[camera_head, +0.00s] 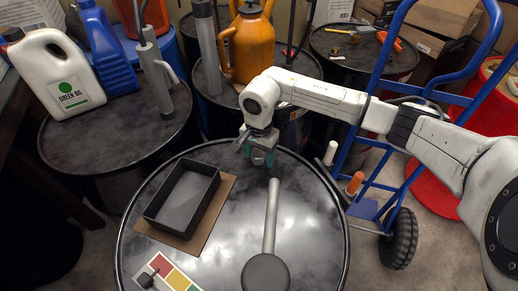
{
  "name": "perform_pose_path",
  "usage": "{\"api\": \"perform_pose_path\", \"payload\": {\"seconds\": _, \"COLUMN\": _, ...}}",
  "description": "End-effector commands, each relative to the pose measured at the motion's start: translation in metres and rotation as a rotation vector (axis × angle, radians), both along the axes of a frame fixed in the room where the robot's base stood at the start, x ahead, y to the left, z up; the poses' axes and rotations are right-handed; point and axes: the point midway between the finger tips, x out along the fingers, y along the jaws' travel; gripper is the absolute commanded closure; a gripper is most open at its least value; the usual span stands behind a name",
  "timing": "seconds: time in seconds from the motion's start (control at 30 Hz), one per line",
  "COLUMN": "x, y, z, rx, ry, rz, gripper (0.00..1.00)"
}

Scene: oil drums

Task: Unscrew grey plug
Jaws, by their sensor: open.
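My gripper (259,158) is over the far edge of the near drum (235,225), pointing down. Its fingers are small and partly dark, and the jaws are open. I cannot make out a grey plug clearly; the drum top right under the gripper is hidden by the gripper itself. A small dark grey piece (147,280) lies on a red, yellow and green card (178,280) at the drum's front left. I cannot tell what it is.
A black tray (182,197) on a brown board sits left on the drum. A grey long-handled tool (270,220) with a round head lies at centre right. Other drums behind hold a white oil jug (58,75), a blue can and an orange jug (249,45). A blue hand truck (362,205) stands right.

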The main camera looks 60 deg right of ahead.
Motion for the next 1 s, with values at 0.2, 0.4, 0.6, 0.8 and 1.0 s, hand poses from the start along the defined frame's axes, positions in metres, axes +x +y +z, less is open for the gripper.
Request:
{"api": "perform_pose_path", "payload": {"seconds": 0.2, "x": 0.0000, "y": -0.0001, "z": -0.0001, "rx": 0.000, "ry": 0.000, "rz": 0.000, "gripper": 0.38}}
{"api": "perform_pose_path", "payload": {"seconds": 0.4, "x": 0.0001, "y": 0.0000, "z": 0.0001, "rx": 0.000, "ry": 0.000, "rz": 0.000, "gripper": 0.57}}
{"api": "perform_pose_path", "payload": {"seconds": 0.6, "x": 0.0000, "y": -0.0001, "z": 0.0002, "rx": 0.000, "ry": 0.000, "rz": 0.000, "gripper": 0.76}}
{"api": "perform_pose_path", "payload": {"seconds": 0.8, "x": 0.0000, "y": -0.0001, "z": -0.0001, "rx": 0.000, "ry": 0.000, "rz": 0.002, "gripper": 0.90}}
{"api": "perform_pose_path", "payload": {"seconds": 1.0, "x": 0.0016, "y": -0.0018, "z": -0.0066, "rx": -0.008, "ry": 0.000, "rz": 0.171, "gripper": 0.91}}
